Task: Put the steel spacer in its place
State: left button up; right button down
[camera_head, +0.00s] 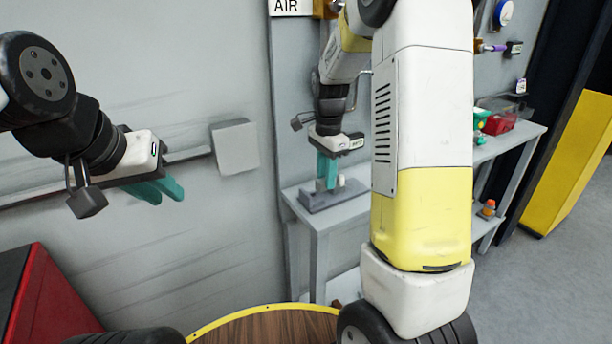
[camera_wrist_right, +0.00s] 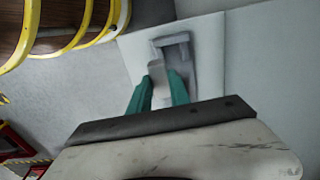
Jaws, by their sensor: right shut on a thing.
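My right gripper (camera_head: 327,187) points down over a dark grey fixture (camera_head: 318,201) on the narrow bench by the wall. In the right wrist view its teal fingers (camera_wrist_right: 160,84) are shut on a light grey piece, which looks like the steel spacer (camera_wrist_right: 157,70). The spacer is over the grey fixture (camera_wrist_right: 182,47); whether it touches it I cannot tell. In the head view a small pale cylinder (camera_head: 341,180) shows just right of the fingers; I cannot tell whether it is the spacer. My left gripper (camera_head: 171,200) is open and empty in front of the wall, far from the bench.
The bench (camera_head: 313,216) has bare surface in front of the fixture. A red bin (camera_head: 499,120) and green items stand farther right along it. An orange-capped item (camera_head: 488,208) sits on a lower shelf. A round wooden table (camera_head: 265,328) with yellow rim is at the bottom.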

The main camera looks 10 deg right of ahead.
aim_at(317, 199)
jog(key=shift+w+a, duration=0.7)
jog(key=shift+w, duration=0.15)
jog(key=f, duration=0.3)
jog(key=shift+w+a, duration=0.25)
jog(key=shift+w, duration=0.05)
jog(key=shift+f, duration=0.35)
jog(key=shift+f, duration=0.15)
jog(key=shift+f, duration=0.4)
jog(key=shift+f, duration=0.1)
jog(key=c, duration=1.2)
grip_release()
